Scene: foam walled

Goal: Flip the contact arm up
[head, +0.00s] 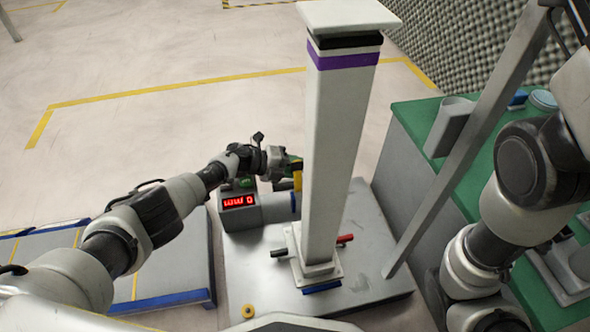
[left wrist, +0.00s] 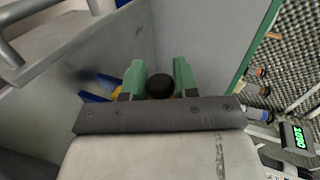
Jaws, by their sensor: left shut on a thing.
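My left gripper (head: 290,166) reaches in from the left, behind the white column, above a grey device with a red display. In the left wrist view its green fingers (left wrist: 160,84) are shut on a round black knob (left wrist: 161,86), which appears to belong to the contact arm. A yellow part (head: 297,181) shows just below the fingers in the head view. The rest of the contact arm is hidden by the gripper and column, so I cannot tell its angle. My right arm (head: 500,210) hangs at the right; its gripper is out of view.
The white column (head: 337,150) with a purple band stands on a grey base plate (head: 375,220). The device's display (head: 238,201) glows red. A green-topped bench (head: 415,115) is at right, a low grey platform (head: 175,265) at left.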

